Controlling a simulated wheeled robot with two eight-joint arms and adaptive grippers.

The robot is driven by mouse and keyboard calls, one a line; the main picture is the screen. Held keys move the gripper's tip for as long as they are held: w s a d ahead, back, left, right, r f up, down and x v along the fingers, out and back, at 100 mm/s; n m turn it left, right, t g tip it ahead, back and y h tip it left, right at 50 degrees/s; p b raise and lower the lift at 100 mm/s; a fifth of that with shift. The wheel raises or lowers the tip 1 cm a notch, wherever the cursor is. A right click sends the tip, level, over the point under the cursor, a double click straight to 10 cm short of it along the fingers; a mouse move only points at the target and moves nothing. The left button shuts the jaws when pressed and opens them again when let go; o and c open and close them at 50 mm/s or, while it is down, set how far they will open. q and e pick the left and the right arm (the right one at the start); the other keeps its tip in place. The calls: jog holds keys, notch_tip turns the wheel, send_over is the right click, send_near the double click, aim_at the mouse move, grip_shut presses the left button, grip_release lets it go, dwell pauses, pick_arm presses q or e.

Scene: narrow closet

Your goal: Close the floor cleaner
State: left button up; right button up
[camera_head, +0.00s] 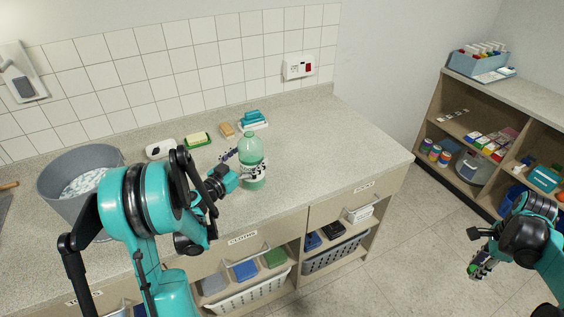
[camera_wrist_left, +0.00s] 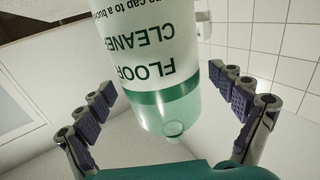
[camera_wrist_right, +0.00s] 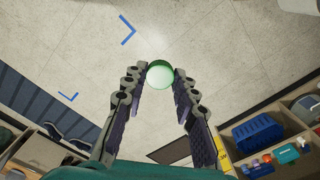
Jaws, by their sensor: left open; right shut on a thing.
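The floor cleaner (camera_head: 252,150) is a translucent green bottle standing upright on the counter. Its white label reads "FLOOR CLEANER" in the left wrist view (camera_wrist_left: 150,60), where the bottle appears upside down and its narrow neck shows no cap. My left gripper (camera_head: 243,168) is open, with its fingers on either side of the bottle; in the left wrist view gaps show between fingers and bottle. My right gripper (camera_head: 474,266) is out over the floor, right of the counter, pointing down. It is shut on a round green cap (camera_wrist_right: 160,74) at its fingertips.
A grey bucket (camera_head: 66,200) stands at the counter's left. A soap-like yellow block (camera_head: 198,139), a brush (camera_head: 226,130) and stacked blue sponges (camera_head: 252,120) lie behind the bottle. The counter (camera_head: 330,150) right of it is clear. A stocked shelf (camera_head: 436,110) stands at far right.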

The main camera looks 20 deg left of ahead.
pick_arm(q)
jog(key=w, duration=0.3)
jog(key=w+b, duration=0.1)
jog(key=shift+w+d+r, duration=0.3)
jog(key=shift+w+r, duration=0.05)
jog(key=c, duration=1.9)
jog(key=shift+c, duration=0.9)
